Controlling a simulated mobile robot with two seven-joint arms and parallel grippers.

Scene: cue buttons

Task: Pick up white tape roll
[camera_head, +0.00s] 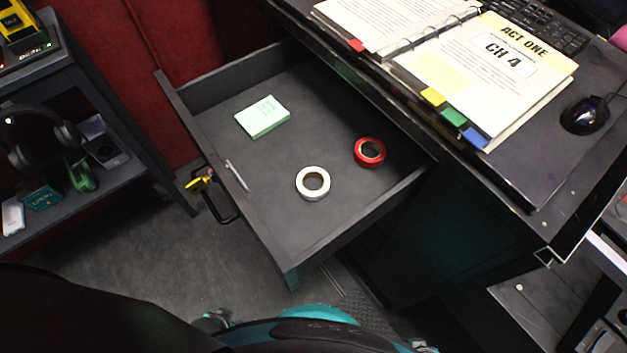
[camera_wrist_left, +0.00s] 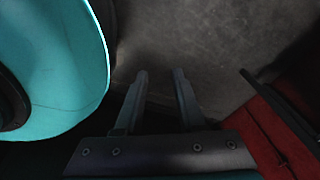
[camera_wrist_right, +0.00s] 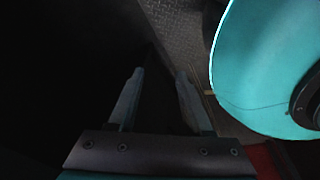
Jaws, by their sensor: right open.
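The white tape roll (camera_head: 300,191) lies flat in the open drawer (camera_head: 300,239), in the front part of its floor, with its hole facing up. Neither gripper is at it. My left gripper (camera_wrist_left: 160,74) is open and empty in the left wrist view, its fingers over the grey floor. My right gripper (camera_wrist_right: 160,72) is open and empty in the right wrist view, with dark surfaces around it. In the head view the grippers are low at the bottom edge and hardly show. The tape roll does not show in either wrist view.
A red tape roll (camera_head: 370,152), a green note pad (camera_head: 262,117) and a pen (camera_head: 237,175) lie in the drawer. A shelf (camera_head: 95,180) stands at left.

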